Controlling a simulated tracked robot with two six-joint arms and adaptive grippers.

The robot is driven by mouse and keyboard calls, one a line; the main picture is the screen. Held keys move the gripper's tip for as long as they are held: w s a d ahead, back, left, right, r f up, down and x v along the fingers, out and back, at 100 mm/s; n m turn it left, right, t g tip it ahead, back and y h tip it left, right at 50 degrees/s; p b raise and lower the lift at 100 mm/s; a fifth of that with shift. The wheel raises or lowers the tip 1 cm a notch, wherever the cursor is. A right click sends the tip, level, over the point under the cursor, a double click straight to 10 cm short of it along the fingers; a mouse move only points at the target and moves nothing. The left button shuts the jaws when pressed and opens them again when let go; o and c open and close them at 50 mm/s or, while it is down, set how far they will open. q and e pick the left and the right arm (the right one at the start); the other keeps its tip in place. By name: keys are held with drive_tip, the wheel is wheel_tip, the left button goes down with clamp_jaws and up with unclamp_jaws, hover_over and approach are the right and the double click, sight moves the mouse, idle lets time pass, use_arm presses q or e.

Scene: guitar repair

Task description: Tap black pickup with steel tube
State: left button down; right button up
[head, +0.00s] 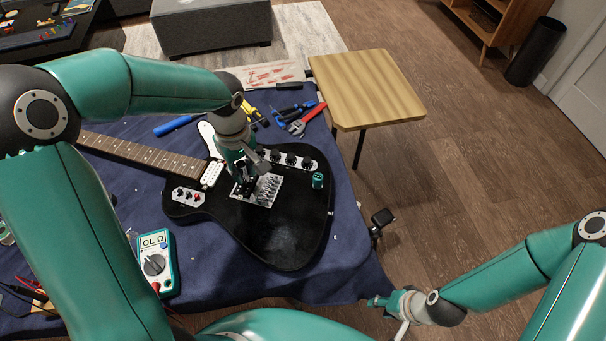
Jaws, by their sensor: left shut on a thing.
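The black electric guitar (285,235) lies on the blue cloth. My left gripper (247,186) is over its body, just by the metal bridge (264,190), pointing down. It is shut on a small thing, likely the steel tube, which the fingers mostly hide. The black pickup beside the bridge is largely covered by the gripper, so I cannot tell whether anything touches it. The white pickup (212,173) near the neck is in plain view. My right gripper (384,310) hangs low off the table's front right corner, away from the guitar; its fingers are too small to read.
A multimeter (154,262) lies left of the guitar. A blue tool (178,124), pliers (290,112) and a red wrench (306,119) lie behind it. A green cylinder (318,180) stands on the guitar's body. A wooden stool (366,88) stands beyond the table.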

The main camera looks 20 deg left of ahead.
use_arm(q)
drive_tip(key=shift+f, duration=0.25)
idle(0.3)
drive_tip(key=shift+f+b, duration=0.4)
drive_tip(key=shift+b, duration=0.25)
drive_tip(key=shift+r, duration=0.1)
drive_tip(key=shift+r+p, duration=2.2)
drive_tip(key=shift+r, duration=0.8)
drive_tip(key=shift+f, duration=0.1)
